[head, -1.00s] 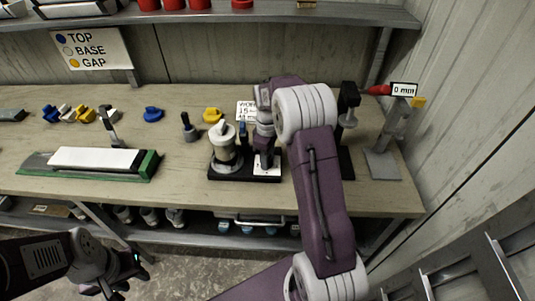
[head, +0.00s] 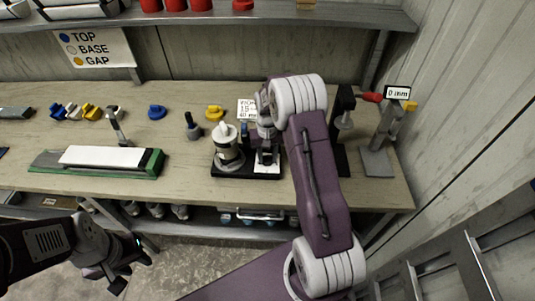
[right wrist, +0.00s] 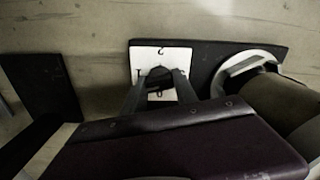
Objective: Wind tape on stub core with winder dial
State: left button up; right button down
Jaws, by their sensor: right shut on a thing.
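The winder has a black base (head: 232,173) on the bench. A stub core (head: 228,150) with a pale top stands upright at its left end. In the right wrist view the core shows as a tan roll (right wrist: 292,103) on a light ring. The white dial plate (head: 268,168) is at the base's right end; it also shows in the right wrist view (right wrist: 147,56). My right gripper (right wrist: 160,85) is shut on the dark dial knob (right wrist: 159,76) at the plate's middle, partly hiding the dial's marks. My left gripper (head: 130,272) hangs empty and open in front of the bench.
A white slab on a green-edged tray (head: 151,165) lies to the left. Blue and yellow pieces (head: 157,111) stand behind. A black stand (head: 341,130) and a grey gauge stand (head: 376,160) reading 0 mm are to the right. A shelf (head: 350,18) runs above.

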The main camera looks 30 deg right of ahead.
jog(key=m, duration=0.2)
jog(key=m+p, duration=0.1)
jog(key=m, duration=0.1)
jog(key=shift+w+r+m, duration=0.1)
jog(key=shift+r+m, duration=0.1)
jog(key=shift+m, duration=0.1)
jog(key=m+p, duration=0.2)
jog(key=m, duration=0.3)
jog(key=m+p, duration=0.1)
jog(key=m, duration=0.4)
jog(key=shift+m, duration=0.4)
jog(key=shift+f+m, duration=0.1)
jog(key=shift+m, duration=2.5)
jog(key=c, duration=1)
grip_release()
jog(key=shift+o, duration=0.2)
